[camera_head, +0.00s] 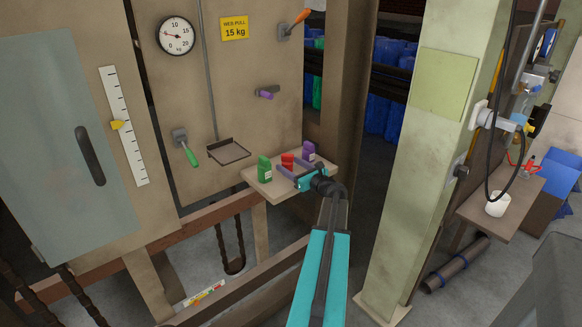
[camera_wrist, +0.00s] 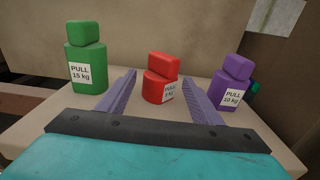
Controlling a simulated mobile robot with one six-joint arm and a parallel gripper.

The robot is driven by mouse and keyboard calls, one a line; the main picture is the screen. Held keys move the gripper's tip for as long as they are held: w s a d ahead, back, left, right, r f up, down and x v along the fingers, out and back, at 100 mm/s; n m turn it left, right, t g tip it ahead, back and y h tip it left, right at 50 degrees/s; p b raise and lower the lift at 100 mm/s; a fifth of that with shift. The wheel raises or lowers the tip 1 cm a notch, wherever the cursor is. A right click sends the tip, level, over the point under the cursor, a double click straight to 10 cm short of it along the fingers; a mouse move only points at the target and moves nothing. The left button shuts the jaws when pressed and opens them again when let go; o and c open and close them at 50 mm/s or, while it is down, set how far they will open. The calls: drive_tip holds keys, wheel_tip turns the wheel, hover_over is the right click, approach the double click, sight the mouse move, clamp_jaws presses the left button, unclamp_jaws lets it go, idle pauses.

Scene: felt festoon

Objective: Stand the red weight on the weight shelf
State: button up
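The red weight (camera_head: 287,161) stands upright on the wooden weight shelf (camera_head: 262,187), between the green weight (camera_head: 265,170) and the purple weight (camera_head: 308,151). In the wrist view the red weight (camera_wrist: 160,78) has a white "PULL" label, its number hard to read. My gripper (camera_head: 292,169) is open and low over the shelf. In the wrist view its two purple-grey fingers (camera_wrist: 158,88) lie left and right of the red weight, with visible gaps on both sides. The red weight's base is in sight on the shelf (camera_wrist: 150,125).
In the wrist view, the green weight (camera_wrist: 86,65) reads 15 kg and the purple weight (camera_wrist: 232,82) 10 kg. A small tray (camera_head: 228,151) hangs left of the shelf. A dial (camera_head: 175,36) and a "WEB PULL 15 kg" sign (camera_head: 234,28) are above. A pale green post (camera_head: 425,160) stands right.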

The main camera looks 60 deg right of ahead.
drive_tip(key=shift+s+r, duration=0.1)
drive_tip(key=shift+r, duration=0.05)
drive_tip(key=b+v, duration=0.1)
drive_tip(key=v, duration=1)
drive_tip(key=shift+s+a, duration=0.2)
drive_tip(key=shift+s, duration=0.2)
drive_tip(key=shift+s, duration=0.1)
idle(0.6)
